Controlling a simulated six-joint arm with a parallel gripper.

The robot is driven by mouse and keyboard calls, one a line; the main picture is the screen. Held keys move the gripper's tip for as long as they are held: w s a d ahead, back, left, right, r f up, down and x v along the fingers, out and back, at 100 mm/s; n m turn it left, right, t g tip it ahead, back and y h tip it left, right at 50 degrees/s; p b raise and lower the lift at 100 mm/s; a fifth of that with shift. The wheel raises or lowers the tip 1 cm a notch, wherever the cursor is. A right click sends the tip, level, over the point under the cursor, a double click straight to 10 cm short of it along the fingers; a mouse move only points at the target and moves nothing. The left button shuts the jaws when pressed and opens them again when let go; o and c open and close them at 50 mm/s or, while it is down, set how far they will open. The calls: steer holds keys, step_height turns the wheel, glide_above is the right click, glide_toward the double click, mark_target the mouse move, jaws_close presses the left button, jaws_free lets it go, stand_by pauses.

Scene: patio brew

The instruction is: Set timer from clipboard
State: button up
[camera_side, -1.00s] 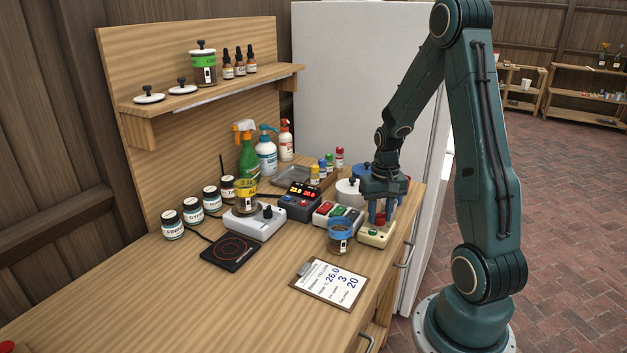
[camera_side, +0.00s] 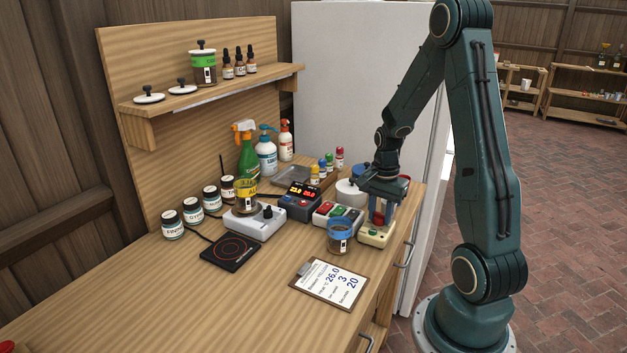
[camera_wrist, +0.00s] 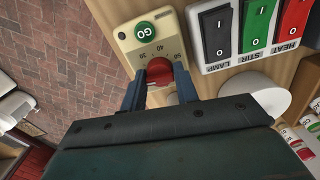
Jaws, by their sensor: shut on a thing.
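The cream timer (camera_side: 374,237) stands near the right edge of the bench. In the wrist view the timer (camera_wrist: 124,44) shows a green GO button (camera_wrist: 146,30), a dial scale with numbers such as 30, 40, 50 and 60, and a red knob (camera_wrist: 159,70). My gripper (camera_side: 378,218) is above the timer and shut on the red knob; in the wrist view its fingers (camera_wrist: 159,84) lie on both sides of it. The knob's pointer cannot be made out. The clipboard (camera_side: 329,283) lies flat at the front, reading 26.0, 3 and Seconds 20.
A switch box (camera_side: 337,214) with heat, stir and lamp switches is left of the timer. A blue-rimmed jar (camera_side: 340,236) stands close by. A temperature display (camera_side: 300,199), a stirrer (camera_side: 254,222) and a black hot plate (camera_side: 230,252) are further left.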

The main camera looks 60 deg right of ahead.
mark_target(380, 213)
steer(key=shift+m, duration=0.4)
steer(key=o, duration=0.7)
steer(key=shift+r, duration=0.1)
step_height(380, 213, up, 14)
stand_by(0.6)
steer(key=a+r+n+t+h, duration=0.1)
steer(key=a+r+n, duration=0.2)
steer(key=a+n, duration=0.3)
steer(key=a+r+n+t, duration=0.1)
steer(key=a+r+n, duration=0.2)
steer(key=a, duration=0.5)
steer(key=s+a+r+n+t+y, duration=0.1)
steer(key=s+a+n+t, duration=0.2)
steer(key=s+a+n, duration=0.3)
steer(key=a+n, duration=0.5)
steer(key=shift+s+a+t, duration=0.2)
steer(key=shift+a+t, duration=0.1)
steer(key=shift+a, duration=0.1)
